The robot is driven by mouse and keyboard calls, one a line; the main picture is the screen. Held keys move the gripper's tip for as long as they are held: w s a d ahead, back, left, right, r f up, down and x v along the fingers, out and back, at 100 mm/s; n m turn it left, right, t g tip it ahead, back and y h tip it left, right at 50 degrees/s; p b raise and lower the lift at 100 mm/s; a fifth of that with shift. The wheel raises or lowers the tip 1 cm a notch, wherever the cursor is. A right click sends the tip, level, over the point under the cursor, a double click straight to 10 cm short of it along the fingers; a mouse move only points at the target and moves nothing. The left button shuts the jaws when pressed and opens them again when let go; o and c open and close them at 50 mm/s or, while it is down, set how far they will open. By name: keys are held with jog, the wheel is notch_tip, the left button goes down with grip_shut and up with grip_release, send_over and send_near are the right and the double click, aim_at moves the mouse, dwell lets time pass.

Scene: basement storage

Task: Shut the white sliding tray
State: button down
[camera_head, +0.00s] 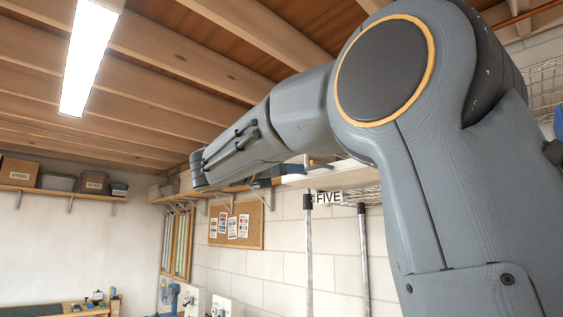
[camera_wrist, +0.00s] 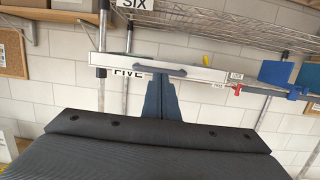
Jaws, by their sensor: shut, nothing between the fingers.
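The white sliding tray (camera_wrist: 205,74) spans the upper middle of the wrist view, with a dark grey bar handle (camera_wrist: 160,67) on its front. In the head view the tray (camera_head: 335,175) shows as a pale slab sticking out at the wire shelf, partly hidden behind my arm. My gripper (camera_wrist: 158,80) is shut and empty, its dark blue fingers together. The fingertips overlap the handle and the tray's lower edge in the wrist view; I cannot tell whether they touch.
A wire shelf (camera_wrist: 262,32) on metal posts lies above and behind the tray. A "FIVE" label (camera_head: 328,198) hangs below. A red and blue clamp (camera_wrist: 270,91) and a blue object (camera_wrist: 276,72) are at the right. A corkboard (camera_head: 237,225) hangs on the wall.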

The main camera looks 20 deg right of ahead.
jog(key=shift+p+x, duration=0.55)
jog(key=shift+x, duration=0.85)
